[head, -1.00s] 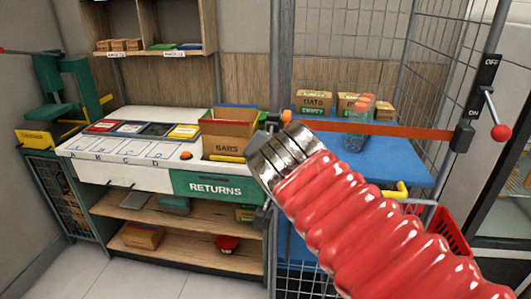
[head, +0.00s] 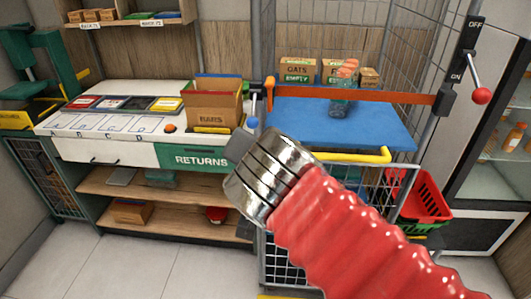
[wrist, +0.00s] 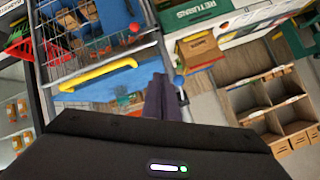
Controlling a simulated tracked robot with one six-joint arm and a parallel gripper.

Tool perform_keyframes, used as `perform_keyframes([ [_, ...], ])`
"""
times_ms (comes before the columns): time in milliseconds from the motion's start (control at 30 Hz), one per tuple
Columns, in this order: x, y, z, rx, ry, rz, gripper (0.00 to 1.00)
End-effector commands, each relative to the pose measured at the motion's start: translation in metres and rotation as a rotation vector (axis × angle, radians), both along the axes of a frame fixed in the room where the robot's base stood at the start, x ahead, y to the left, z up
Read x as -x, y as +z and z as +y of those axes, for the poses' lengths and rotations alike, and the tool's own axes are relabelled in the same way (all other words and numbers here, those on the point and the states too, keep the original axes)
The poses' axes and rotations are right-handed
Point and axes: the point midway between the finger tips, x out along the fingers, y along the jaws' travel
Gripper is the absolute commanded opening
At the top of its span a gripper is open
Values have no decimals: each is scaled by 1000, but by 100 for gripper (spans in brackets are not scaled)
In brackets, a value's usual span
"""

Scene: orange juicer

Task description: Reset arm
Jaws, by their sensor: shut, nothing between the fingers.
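My arm, in a red ribbed sleeve with a shiny metal collar, reaches in from the lower right of the head view. Its end is in front of the returns counter (head: 120,92) and the caged cart with a blue top (head: 300,112). A dark grey end piece shows past the collar, but the fingertips cannot be made out there. In the wrist view my gripper (wrist: 162,92) shows as dark purplish fingers close together, shut and empty. The cart's yellow handle (wrist: 98,74) is to the left of the fingers.
A clear bottle with orange bits (head: 342,90) stands on the blue top near cardboard boxes (head: 298,70). An open box (head: 213,106) sits on the counter. A red basket (head: 428,204) is at right. Floor at lower left is clear.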

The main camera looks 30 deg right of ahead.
Motion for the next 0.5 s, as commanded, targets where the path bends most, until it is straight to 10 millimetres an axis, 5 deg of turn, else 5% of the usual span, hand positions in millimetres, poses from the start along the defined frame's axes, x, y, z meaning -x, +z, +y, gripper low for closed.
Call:
perform_keyframes([
  [500, 1, -1, 0, 71, 53, 49, 0],
])
